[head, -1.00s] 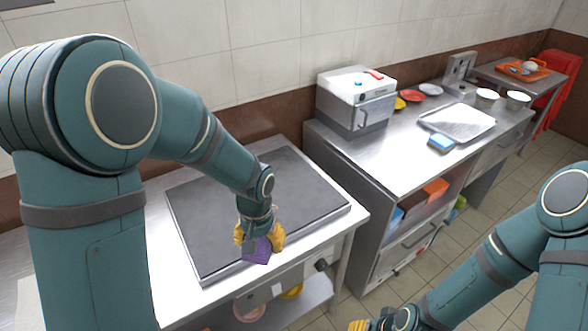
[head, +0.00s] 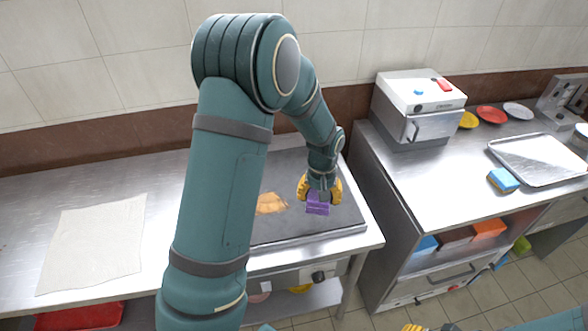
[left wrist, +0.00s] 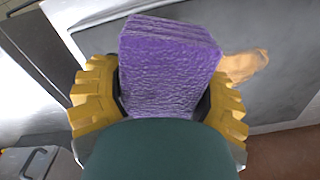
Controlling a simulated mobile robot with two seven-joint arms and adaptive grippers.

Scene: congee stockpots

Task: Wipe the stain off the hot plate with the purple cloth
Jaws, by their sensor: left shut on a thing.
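The purple cloth (head: 317,205) is a folded block held by my left gripper (head: 319,190) at the right part of the hot plate. It also shows large in the left wrist view (left wrist: 170,68), between the yellow fingers. The hot plate (head: 300,232) is a dark flat slab on the steel counter. An orange-brown stain (head: 271,203) lies on it, left of the cloth and apart from it in the head view; my left arm stands close to its left. The stain shows in the left wrist view (left wrist: 243,66), partly behind the cloth. My right gripper (head: 414,328) barely shows at the bottom edge.
A beige cloth (head: 95,243) lies flat on the left counter. A white box-like appliance (head: 418,108) stands on the right counter, with a tray (head: 540,160), a blue sponge (head: 503,180) and coloured plates (head: 491,115). A gap separates the two counters.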

